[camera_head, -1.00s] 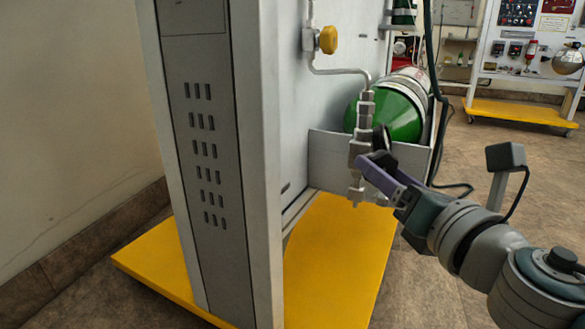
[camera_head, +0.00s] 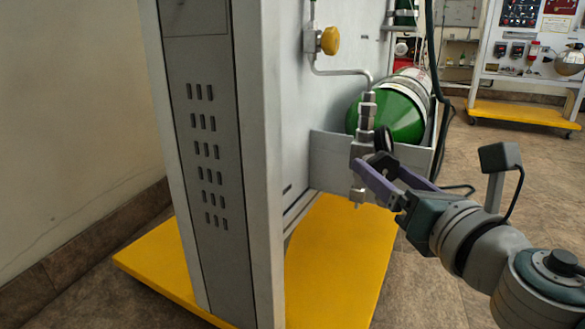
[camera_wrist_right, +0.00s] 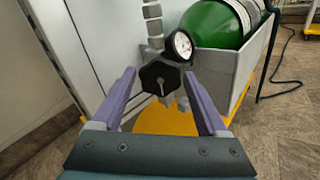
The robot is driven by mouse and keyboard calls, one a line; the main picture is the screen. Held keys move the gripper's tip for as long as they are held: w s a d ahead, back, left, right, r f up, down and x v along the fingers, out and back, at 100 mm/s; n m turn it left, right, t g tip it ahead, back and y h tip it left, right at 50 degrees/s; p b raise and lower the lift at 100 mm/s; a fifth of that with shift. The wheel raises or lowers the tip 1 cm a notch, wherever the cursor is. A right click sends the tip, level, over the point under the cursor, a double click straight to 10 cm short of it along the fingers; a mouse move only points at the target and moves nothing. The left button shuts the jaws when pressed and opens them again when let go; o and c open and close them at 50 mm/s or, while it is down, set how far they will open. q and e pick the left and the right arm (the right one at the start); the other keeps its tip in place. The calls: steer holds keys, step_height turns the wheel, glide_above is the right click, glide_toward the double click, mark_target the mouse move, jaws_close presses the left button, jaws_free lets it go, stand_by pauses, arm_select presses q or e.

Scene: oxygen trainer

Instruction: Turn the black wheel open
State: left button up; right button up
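The black wheel (camera_wrist_right: 160,77) is a dark lobed knob on the metal valve fitting. In the wrist view it faces me between the two purple fingers of my right gripper (camera_wrist_right: 160,76), with a visible gap on each side. In the head view the wheel (camera_head: 380,160) is partly hidden by the fingers of the right gripper (camera_head: 381,166). The right gripper is open and its fingertips are on either side of the wheel. A round gauge (camera_wrist_right: 182,45) with a white face sits just above the wheel. My left gripper is not in view.
A green cylinder (camera_head: 390,118) lies in a grey tray (camera_head: 330,160) behind the valve. The tall grey cabinet (camera_head: 210,150) stands left on a yellow base (camera_head: 340,260). A yellow knob (camera_head: 329,40) is higher on the panel. Open floor lies to the right.

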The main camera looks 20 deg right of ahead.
steer(key=shift+o, duration=1)
steer(key=shift+s, duration=0.1)
steer(key=s+a+b, duration=0.1)
steer(key=s+b, duration=0.1)
steer(key=s, duration=0.7)
steer(key=shift+s, duration=0.35)
steer(key=shift+a+r, duration=0.1)
